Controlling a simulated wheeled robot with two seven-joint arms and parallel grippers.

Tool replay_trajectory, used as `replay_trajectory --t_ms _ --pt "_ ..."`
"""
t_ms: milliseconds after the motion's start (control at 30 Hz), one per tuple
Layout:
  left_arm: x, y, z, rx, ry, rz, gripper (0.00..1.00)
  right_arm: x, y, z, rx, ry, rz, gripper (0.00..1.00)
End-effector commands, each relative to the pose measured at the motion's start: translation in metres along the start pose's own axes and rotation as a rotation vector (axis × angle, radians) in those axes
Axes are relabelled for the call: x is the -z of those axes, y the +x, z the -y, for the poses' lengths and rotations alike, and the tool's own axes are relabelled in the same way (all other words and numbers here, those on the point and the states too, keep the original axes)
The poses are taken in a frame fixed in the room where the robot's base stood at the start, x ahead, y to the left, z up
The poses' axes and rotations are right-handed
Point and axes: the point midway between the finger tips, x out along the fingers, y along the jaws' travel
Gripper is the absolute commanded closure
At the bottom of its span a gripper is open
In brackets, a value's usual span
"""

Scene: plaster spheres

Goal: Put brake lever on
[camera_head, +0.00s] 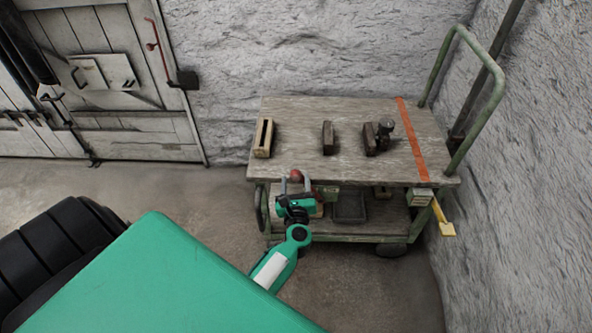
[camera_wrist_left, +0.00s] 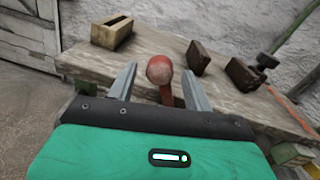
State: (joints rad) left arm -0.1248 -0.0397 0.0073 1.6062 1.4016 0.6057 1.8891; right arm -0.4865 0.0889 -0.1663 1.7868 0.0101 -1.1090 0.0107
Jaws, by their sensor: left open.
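A red ball-topped lever (camera_head: 296,176) stands at the front edge of the cart, toward its left end; I take it to be the brake lever. In the left wrist view its round knob (camera_wrist_left: 159,70) and short red stem show between my fingers. My left gripper (camera_head: 295,184) is open, with one finger on each side of the knob, and a gap shows on both sides. It also shows in the left wrist view (camera_wrist_left: 158,85). The lower part of the lever is hidden by my gripper. My right gripper is not in view.
The wooden cart top (camera_head: 290,115) holds a slotted pale block (camera_head: 263,138), dark blocks (camera_head: 328,138) and an orange stripe (camera_head: 412,140). A yellow pedal-like part (camera_head: 443,216) sticks out at the right. A rough wall stands behind; floor is clear in front.

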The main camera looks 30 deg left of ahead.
Motion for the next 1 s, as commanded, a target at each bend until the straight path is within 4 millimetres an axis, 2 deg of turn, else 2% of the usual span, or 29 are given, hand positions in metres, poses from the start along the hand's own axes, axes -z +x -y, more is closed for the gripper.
replay_trajectory --t_ms 100,300,667,900,933,1000 --pt "-0.002 0.022 0.001 0.001 0.002 0.002 0.49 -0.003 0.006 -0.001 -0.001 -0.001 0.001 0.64" --pt "0.000 0.041 0.000 0.001 0.002 0.000 0.49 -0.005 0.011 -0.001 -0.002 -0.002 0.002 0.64" --pt "0.000 0.045 0.000 0.001 0.002 0.000 0.49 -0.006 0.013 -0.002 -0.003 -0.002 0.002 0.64" --pt "0.001 0.045 0.000 0.001 0.002 0.000 0.96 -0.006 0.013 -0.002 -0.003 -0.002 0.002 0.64" --pt "0.001 0.045 0.000 0.001 0.002 0.000 1.00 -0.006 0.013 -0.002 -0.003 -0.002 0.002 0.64" --pt "0.001 0.045 0.000 0.000 0.002 0.000 1.00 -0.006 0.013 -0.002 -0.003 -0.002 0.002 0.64"
